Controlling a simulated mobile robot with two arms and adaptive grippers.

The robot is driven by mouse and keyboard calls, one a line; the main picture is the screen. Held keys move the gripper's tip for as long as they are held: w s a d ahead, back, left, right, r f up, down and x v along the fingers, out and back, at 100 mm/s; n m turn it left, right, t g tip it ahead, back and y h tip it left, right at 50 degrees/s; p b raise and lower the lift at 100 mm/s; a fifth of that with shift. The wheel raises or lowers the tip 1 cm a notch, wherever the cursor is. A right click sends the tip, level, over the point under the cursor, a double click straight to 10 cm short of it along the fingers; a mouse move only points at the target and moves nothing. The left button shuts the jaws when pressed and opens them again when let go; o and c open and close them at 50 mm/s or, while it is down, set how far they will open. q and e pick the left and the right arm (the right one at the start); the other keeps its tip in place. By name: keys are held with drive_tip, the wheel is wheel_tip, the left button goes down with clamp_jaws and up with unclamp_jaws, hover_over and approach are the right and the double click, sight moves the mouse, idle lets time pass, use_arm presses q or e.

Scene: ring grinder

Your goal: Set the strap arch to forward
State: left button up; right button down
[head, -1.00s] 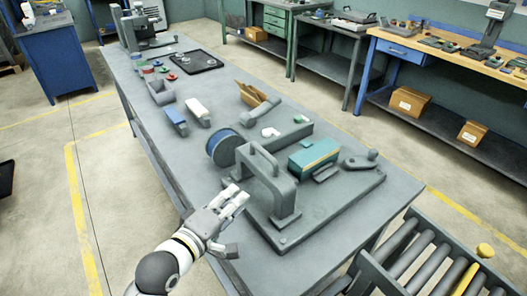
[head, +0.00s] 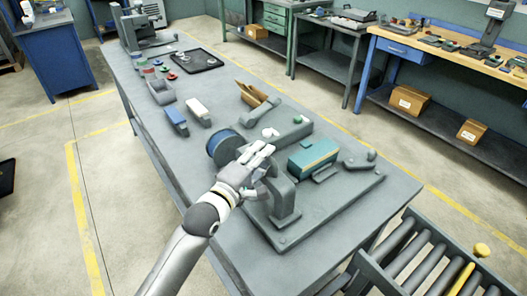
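The ring grinder's grey base plate (head: 325,215) sits on the near part of the long grey table. Its grey strap arch (head: 284,197) stands at the plate's left side. My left gripper (head: 262,165) is at the arch's upper part, its long fingers stretched across it and spread from the thumb side. The hand hides much of the arch's top bar and far leg. I see no closed grip, and contact is unclear. A dark wheel with a blue rim (head: 223,143) is just behind the hand. My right gripper is not in view.
A teal box (head: 313,156) and a grey lever (head: 360,162) sit on the plate right of the arch. A blue block (head: 176,121), a white-topped block (head: 198,112) and a black tray (head: 197,61) lie farther back. A roller conveyor (head: 420,262) stands at right front.

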use_arm(q)
drive_tip(key=shift+w+d, duration=0.3)
drive_tip(key=shift+w, duration=0.2)
clamp_jaws()
drive_tip(key=shift+d, duration=0.1)
